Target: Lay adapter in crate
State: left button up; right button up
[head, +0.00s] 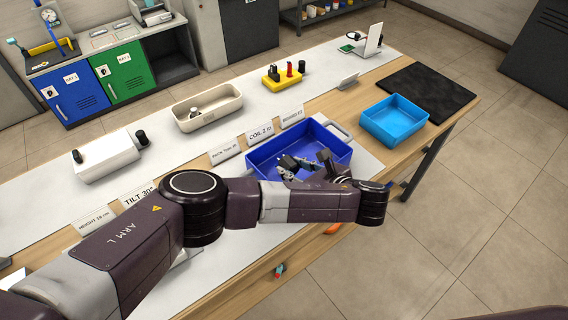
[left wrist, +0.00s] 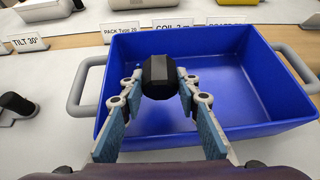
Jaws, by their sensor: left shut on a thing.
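The black adapter (head: 288,162) is held in my left gripper (head: 301,168), whose fingers are shut on it. In the left wrist view the adapter (left wrist: 160,72) shows as a dark, faceted block between the fingertips (left wrist: 158,88). The dark blue crate (head: 335,139) has grey handles and stands on the bench under the gripper. The same crate (left wrist: 235,125) fills much of the left wrist view, and its visible floor looks empty. The adapter is over the crate; I cannot tell whether it touches the floor. My arm hides the crate's near side in the head view.
A light blue tray (head: 394,119) and a black mat (head: 428,91) are to the right of the crate. Label cards, including a coil card (head: 260,132), stand behind it. A beige bin (head: 207,107) and a white device (head: 107,158) are farther left.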

pick_arm(q)
jog(key=shift+f+b, duration=0.45)
jog(key=shift+f, duration=0.45)
jog(key=o, duration=1.2)
jog(key=shift+o, duration=0.2)
notch_tip(320, 180, up, 9)
jog(key=shift+d+r, duration=0.15)
jog(key=shift+r, duration=0.35)
jog(key=shift+s, duration=0.1)
